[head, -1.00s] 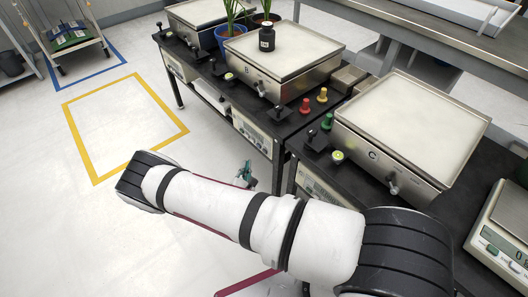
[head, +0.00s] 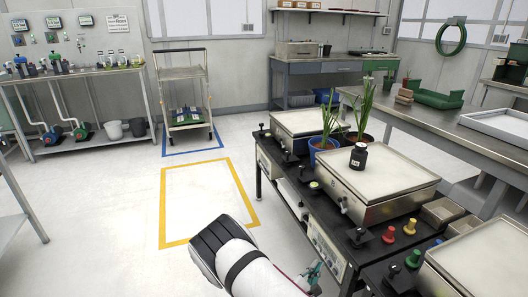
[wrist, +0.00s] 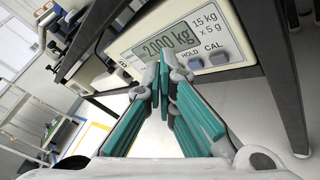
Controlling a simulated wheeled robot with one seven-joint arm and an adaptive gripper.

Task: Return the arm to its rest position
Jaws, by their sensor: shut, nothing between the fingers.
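My gripper (wrist: 164,72) has teal fingers, and they are closed together with nothing between them in the wrist view. In the head view its teal fingers (head: 314,275) show at the bottom, beside the black bench's front. My white arm (head: 262,275) enters from the bottom edge, its near part out of frame. In the wrist view the fingertips point toward a scale display (wrist: 180,42) that reads 2.000 kg. I cannot tell how far the tips are from it.
A steel-topped scale (head: 375,180) holds a small black weight (head: 358,156). Potted plants (head: 322,143) stand behind it. Red and yellow knobs (head: 409,227) sit on the black bench. A trolley (head: 183,97) stands beyond the yellow floor outline (head: 163,205). The floor inside the outline is clear.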

